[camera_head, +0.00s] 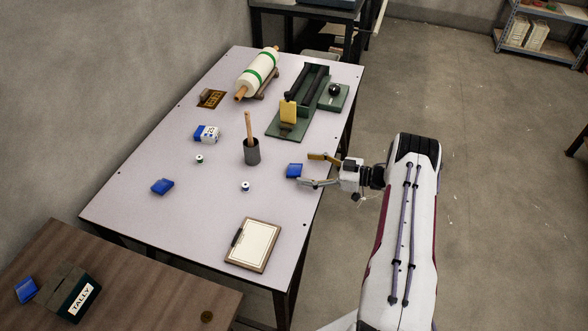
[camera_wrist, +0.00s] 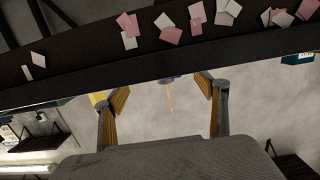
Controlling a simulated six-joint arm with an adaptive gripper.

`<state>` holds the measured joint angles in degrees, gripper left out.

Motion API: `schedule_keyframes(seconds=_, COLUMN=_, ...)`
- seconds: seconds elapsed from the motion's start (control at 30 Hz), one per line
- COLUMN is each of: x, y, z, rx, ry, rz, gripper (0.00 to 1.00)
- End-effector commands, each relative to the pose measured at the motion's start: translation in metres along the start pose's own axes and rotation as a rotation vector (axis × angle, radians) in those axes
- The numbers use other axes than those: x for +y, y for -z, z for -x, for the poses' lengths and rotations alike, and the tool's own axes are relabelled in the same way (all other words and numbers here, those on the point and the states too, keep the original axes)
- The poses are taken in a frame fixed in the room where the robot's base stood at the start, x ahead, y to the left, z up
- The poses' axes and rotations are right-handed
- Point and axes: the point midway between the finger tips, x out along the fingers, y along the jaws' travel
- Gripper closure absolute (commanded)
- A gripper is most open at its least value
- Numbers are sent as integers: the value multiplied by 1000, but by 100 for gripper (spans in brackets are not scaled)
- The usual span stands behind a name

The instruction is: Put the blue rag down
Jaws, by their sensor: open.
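A small folded blue rag (camera_head: 294,170) lies on the pale table (camera_head: 200,225) near its right edge. My gripper (camera_head: 306,169) is open beside it, with its fingertips just at the rag's right side. I cannot tell whether they touch it. Another blue folded cloth (camera_head: 162,186) lies farther left on the same table. A third blue piece (camera_head: 26,290) lies on the brown table at the lower left. In the wrist view my gripper (camera_wrist: 161,88) shows two spread fingers, and I cannot make out the rag clearly there.
A grey cup (camera_head: 252,153) with a wooden stick stands left of the rag. A small spool (camera_head: 245,186) is nearby. A clipboard (camera_head: 253,245) lies in front, a green fixture (camera_head: 290,125) behind. A blue-white packet (camera_head: 207,133) and a roller (camera_head: 257,72) are farther back.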

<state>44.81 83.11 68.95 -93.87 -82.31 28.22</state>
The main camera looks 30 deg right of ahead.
Motion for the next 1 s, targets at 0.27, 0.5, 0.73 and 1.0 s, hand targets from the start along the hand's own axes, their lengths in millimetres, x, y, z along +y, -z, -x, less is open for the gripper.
schedule_keyframes(seconds=0.27, x=-6, y=5, z=-23, rx=1, ry=3, rz=0, gripper=28)
schedule_keyframes(seconds=0.5, x=-7, y=6, z=-46, rx=0, ry=2, rz=0, gripper=28)
schedule_keyframes(seconds=0.73, x=-6, y=6, z=-51, rx=0, ry=0, rz=0, gripper=28)
schedule_keyframes(seconds=1.0, x=-6, y=6, z=-51, rx=0, ry=0, rz=0, gripper=28)
